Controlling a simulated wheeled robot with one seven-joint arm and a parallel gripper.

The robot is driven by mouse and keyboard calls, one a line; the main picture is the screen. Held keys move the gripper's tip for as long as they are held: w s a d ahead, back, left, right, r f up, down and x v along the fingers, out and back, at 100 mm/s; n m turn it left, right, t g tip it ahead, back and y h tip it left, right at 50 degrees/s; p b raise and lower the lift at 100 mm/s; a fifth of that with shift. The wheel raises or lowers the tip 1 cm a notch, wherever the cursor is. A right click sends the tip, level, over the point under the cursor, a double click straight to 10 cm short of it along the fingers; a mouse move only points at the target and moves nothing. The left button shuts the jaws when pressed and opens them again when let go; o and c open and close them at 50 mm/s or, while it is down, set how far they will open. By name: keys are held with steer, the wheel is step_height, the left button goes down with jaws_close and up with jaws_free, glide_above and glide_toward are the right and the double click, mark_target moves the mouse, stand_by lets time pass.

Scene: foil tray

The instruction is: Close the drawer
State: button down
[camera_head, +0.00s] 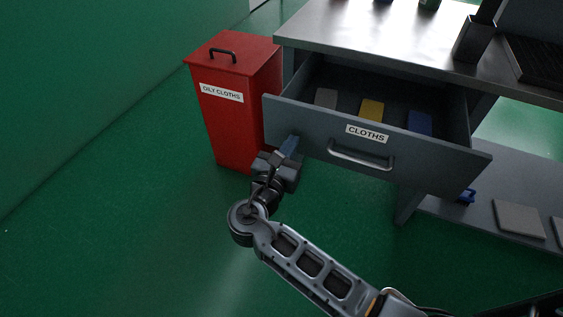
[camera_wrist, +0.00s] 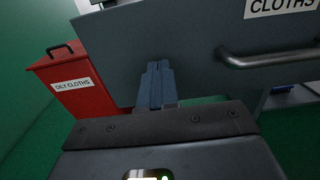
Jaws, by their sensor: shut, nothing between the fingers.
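The grey drawer (camera_head: 313,132) labelled CLOTHS stands open under the workbench. A grey cloth, a yellow cloth (camera_head: 372,110) and a blue cloth (camera_head: 419,123) lie inside it. Its bar handle (camera_head: 360,158) is on the front, below the label, and also shows at the right of the wrist view (camera_wrist: 268,58). My gripper (camera_head: 291,144) is shut and empty, at the lower left part of the drawer front. In the wrist view its fingers (camera_wrist: 157,66) are together and overlap the drawer front (camera_wrist: 180,45), left of the handle. I cannot tell whether they touch it.
A red bin (camera_head: 226,125) labelled OILY CLOTHS stands just left of the drawer. The steel bench top (camera_head: 370,40) is above. A lower shelf (camera_head: 470,215) at the right holds flat grey pieces. Open green floor lies to the left.

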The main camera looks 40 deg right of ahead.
mark_target(300, 129)
steer(key=shift+x, duration=1.55)
steer(key=shift+w+d, duration=0.2)
steer(key=shift+d, duration=0.45)
steer(key=b+x, duration=0.1)
steer(key=x, duration=2.2)
steer(key=shift+w+d, duration=0.2)
steer(key=shift+d, duration=0.1)
steer(key=shift+w+d, duration=0.2)
steer(key=shift+d, duration=0.2)
steer(key=shift+d+r, duration=0.15)
steer(key=shift+d, duration=0.1)
